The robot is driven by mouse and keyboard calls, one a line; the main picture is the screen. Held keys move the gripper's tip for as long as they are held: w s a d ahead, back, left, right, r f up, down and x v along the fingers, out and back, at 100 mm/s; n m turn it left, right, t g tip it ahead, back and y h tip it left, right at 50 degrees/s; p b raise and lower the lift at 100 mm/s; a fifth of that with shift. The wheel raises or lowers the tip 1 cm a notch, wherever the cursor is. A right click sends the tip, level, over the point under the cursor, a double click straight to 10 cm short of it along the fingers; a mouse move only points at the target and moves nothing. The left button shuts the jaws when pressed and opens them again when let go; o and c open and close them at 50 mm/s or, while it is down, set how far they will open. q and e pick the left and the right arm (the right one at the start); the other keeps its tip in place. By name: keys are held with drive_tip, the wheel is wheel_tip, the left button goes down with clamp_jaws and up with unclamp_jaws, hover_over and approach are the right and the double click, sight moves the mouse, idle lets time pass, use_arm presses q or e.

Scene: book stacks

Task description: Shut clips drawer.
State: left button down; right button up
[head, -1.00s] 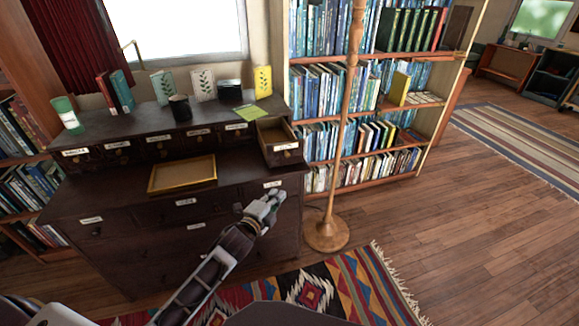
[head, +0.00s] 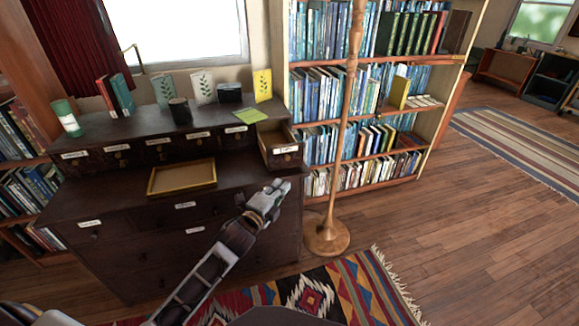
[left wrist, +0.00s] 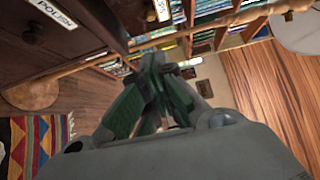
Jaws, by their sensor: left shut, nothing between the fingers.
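The small drawer (head: 280,155) at the right end of the dark cabinet's upper row stands pulled out. It is the only open one in the row, and its label is too small to read surely. My left gripper (head: 282,187) is shut and empty, just below and in front of this drawer, apart from it as far as I can tell. In the left wrist view the shut green-grey fingers (left wrist: 160,75) point ahead. The drawer cannot be made out for sure there. My right gripper is not in view.
The dark cabinet (head: 100,210) carries a tray (head: 181,177), mug (head: 180,110), cards and books. A wooden lamp stand (head: 327,234) rises right of the cabinet, close to my gripper. A label reading POLISH (left wrist: 53,14) shows in the wrist view. Floor at right is clear.

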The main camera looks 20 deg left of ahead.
use_arm(q)
drive_tip(key=w+b, duration=0.2)
drive_tip(key=w, duration=1)
drive_tip(key=shift+a, duration=0.25)
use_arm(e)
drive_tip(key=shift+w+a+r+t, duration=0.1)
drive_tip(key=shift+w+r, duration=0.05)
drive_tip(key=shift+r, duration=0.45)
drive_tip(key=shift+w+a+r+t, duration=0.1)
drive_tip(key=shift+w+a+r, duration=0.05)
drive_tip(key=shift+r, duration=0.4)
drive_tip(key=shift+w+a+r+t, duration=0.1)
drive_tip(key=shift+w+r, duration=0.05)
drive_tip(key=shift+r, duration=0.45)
use_arm(q)
drive_tip(key=shift+w+a, duration=0.1)
